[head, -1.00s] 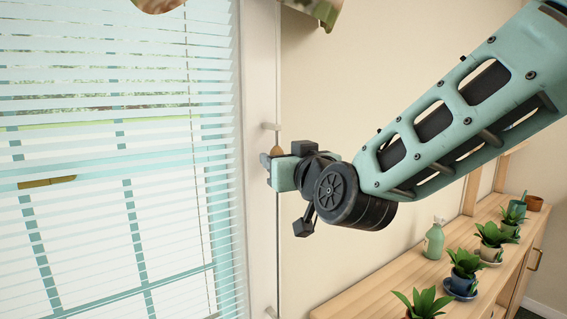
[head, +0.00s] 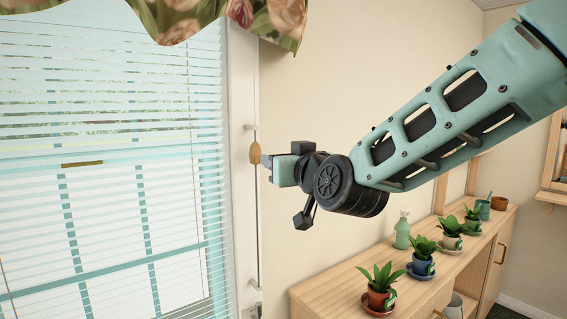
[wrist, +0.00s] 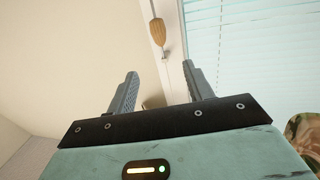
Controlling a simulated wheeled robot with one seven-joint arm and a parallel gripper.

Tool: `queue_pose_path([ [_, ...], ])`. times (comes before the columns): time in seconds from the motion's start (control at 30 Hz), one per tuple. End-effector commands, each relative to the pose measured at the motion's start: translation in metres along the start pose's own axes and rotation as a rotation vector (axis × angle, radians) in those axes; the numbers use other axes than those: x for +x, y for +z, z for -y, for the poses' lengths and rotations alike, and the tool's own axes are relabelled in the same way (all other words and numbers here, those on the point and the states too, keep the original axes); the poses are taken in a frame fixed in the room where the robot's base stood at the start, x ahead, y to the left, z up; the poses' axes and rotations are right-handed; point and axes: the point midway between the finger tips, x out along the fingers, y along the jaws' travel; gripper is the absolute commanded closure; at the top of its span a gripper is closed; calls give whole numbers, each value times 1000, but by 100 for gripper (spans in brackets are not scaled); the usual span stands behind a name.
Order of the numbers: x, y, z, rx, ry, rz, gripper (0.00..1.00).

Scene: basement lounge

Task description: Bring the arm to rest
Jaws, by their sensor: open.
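My gripper (head: 268,168) is at the end of my outstretched arm, in front of the wall beside the window in the head view. In the wrist view my gripper (wrist: 160,88) has its two fingers spread well apart with nothing between them. A wooden cord pull (head: 255,153) hangs on a cord by the window frame, just left of the fingertips in the head view. The pull also shows in the wrist view (wrist: 158,35), beyond the fingertips and apart from them.
The window with lowered blinds (head: 100,200) fills the left, under a floral valance (head: 190,15). A wooden cabinet (head: 340,285) along the wall at lower right bears several potted plants (head: 380,283) and a green pump bottle (head: 402,232). Open air surrounds my arm.

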Motion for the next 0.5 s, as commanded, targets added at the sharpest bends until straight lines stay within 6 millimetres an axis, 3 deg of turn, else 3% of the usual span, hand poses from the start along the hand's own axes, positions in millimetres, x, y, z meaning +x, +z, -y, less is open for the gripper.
queue_pose_path([
  [0.33,-4,6,4,0,-15,29,48],
  [0.43,-21,31,19,-1,-72,144,48],
  [0.5,-44,60,34,-4,-128,280,48],
])
